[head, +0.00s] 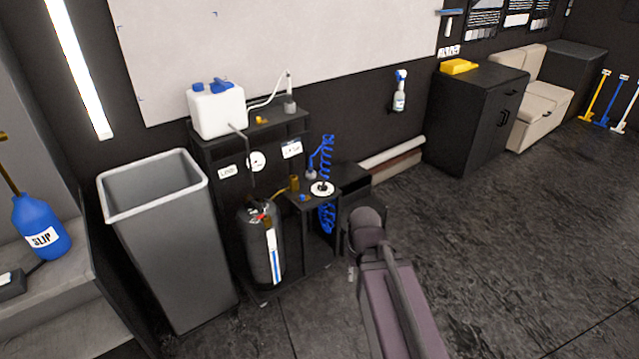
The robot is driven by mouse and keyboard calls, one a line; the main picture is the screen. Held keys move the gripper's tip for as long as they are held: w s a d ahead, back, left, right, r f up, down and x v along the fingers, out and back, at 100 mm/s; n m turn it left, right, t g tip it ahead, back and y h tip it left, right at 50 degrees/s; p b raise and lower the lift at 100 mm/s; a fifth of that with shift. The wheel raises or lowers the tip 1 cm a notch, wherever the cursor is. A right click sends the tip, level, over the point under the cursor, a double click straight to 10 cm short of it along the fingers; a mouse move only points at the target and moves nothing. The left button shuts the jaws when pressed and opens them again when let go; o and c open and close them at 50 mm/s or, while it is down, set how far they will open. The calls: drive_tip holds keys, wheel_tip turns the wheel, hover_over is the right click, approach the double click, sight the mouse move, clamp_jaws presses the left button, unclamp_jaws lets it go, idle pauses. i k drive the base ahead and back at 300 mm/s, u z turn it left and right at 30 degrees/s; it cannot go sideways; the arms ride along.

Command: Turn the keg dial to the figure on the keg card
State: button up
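A black keg (262,245) stands upright on a low black stand, with a red fitting on top and a white and blue strip down its front. A white round dial face (257,162) is on the stand's dark back panel; its figures are too small to read. A white card (291,149) is to its right and another card (228,171) to its left; I cannot read either surely or tell which is the keg card. A white disc (322,188) with a dark centre lies on the side shelf. My arm reaches up from the bottom, right of the stand; my gripper is not visible.
A grey bin (165,235) stands left of the stand. A white jug (217,109) sits on top. A blue coiled hose (327,160) hangs at the right side. A black cabinet (470,120) and beige seat (535,90) are farther right. Floor at right is clear.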

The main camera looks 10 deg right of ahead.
sight(322, 186)
drive_tip(key=k, duration=0.65)
drive_tip(key=u, duration=0.35)
drive_tip(key=i, duration=1.75)
drive_tip(key=z, duration=0.55)
